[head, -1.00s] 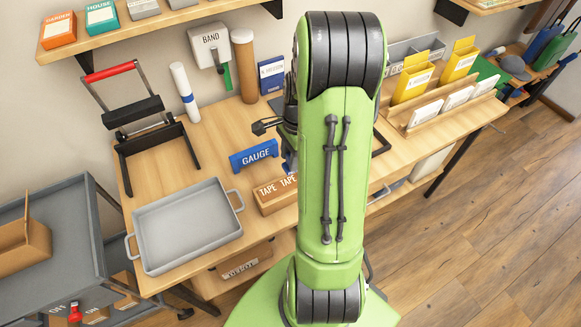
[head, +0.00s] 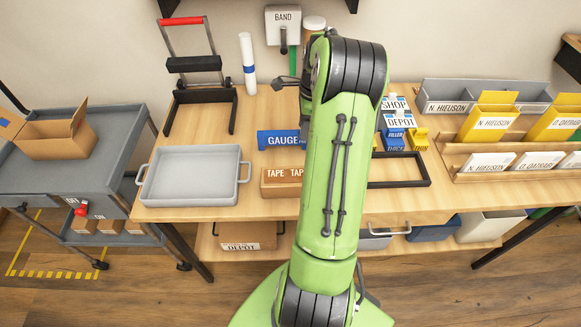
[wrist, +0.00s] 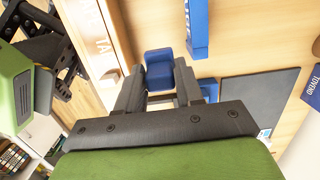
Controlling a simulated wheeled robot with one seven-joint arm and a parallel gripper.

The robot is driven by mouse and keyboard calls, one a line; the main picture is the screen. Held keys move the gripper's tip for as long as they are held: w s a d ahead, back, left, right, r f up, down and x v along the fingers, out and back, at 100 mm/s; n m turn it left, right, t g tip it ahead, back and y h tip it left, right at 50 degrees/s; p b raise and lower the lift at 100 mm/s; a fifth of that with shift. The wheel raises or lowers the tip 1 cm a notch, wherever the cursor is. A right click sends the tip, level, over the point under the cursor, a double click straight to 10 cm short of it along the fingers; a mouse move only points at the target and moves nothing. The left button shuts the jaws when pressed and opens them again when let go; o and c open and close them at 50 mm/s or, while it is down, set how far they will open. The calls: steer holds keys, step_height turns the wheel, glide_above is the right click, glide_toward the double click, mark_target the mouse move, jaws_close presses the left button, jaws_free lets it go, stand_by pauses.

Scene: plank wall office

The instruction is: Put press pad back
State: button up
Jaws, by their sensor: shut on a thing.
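In the wrist view my gripper (wrist: 159,92) has a blue block (wrist: 158,68) between its two dark fingertips and is shut on it. I cannot tell for sure whether this block is the press pad. In the head view my own green arm hides the block and most of the gripper. A press (head: 193,65) with a red handle bar and a black frame base stands at the back left of the table.
A grey tray (head: 155,198) lies front left on the table (head: 262,115). A blue gauge block (head: 277,139) and a wooden tape block (head: 277,190) stand beside my arm. A black frame (head: 425,183) and wooden card rack (head: 470,176) are on the right.

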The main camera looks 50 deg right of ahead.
steer(key=f+b, duration=0.2)
steer(key=f, duration=0.8)
steer(key=shift+w+b, duration=0.2)
steer(key=shift+b, duration=0.2)
steer(key=shift+f, duration=0.2)
steer(key=o, duration=0.9)
